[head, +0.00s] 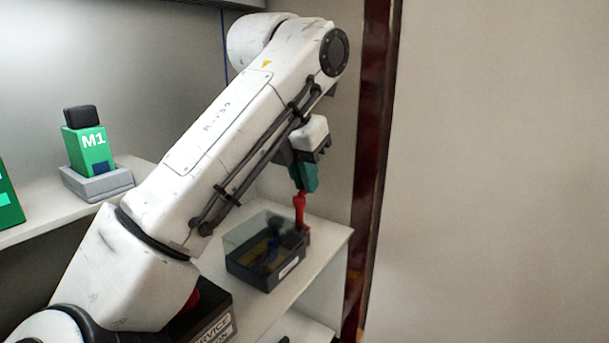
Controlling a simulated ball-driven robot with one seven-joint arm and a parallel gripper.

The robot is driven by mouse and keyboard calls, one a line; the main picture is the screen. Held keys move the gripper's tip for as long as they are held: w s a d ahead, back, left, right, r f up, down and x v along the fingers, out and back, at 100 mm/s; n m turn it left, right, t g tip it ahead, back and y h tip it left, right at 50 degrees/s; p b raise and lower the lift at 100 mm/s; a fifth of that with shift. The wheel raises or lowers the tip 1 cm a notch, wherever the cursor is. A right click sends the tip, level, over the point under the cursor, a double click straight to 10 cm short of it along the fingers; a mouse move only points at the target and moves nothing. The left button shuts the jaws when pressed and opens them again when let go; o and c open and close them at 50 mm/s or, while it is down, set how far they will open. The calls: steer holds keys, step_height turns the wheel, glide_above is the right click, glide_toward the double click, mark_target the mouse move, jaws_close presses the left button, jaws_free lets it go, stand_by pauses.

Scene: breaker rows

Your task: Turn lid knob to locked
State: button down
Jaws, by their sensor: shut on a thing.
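A dark box (262,278) with a see-through lid (245,233) stands on the pale shelf. My gripper (303,226) comes down from above on the box's right back side, with its narrow red end at lid height. It is shut on what appears to be the lid knob (290,239), a dark shape beside the red tips. The knob is small and partly hidden, so its turn position cannot be told. Dark, blue and yellow shapes show dimly through the lid.
A green block marked M1 (92,150) with a black top sits in a grey base (97,184) at the left. Part of another green block (8,205) shows at the left edge. A dark service box (215,322) is below my arm. A dark red post (372,150) stands to the right.

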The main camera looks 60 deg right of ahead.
steer(key=shift+m+b, duration=0.3)
steer(key=shift+b, duration=0.1)
steer(key=shift+f+m+g+b, duration=0.1)
steer(key=shift+m+g+b, duration=0.2)
steer(key=shift+m+b, duration=0.2)
steer(key=m+g+y, duration=0.1)
steer(key=m, duration=0.3)
steer(key=s+m+g+y+b, duration=0.1)
steer(key=m, duration=0.3)
steer(key=a+m+g+y, duration=0.1)
steer(key=m, duration=0.4)
steer(key=shift+s+r+g, duration=0.25)
steer(key=shift+r+g, duration=0.05)
steer(key=shift+g, duration=0.1)
steer(key=shift+a+f+m+y+p, duration=0.15)
steer(key=shift+m+y+p, duration=0.2)
steer(key=shift+m, duration=0.45)
steer(key=shift+a+r+m+y+p, duration=0.1)
steer(key=shift+m+y+p, duration=0.25)
steer(key=shift+m, duration=0.45)
steer(key=shift+f, duration=0.1)
steer(key=c, duration=1.2)
jaws_free()
steer(key=shift+c, duration=0.2)
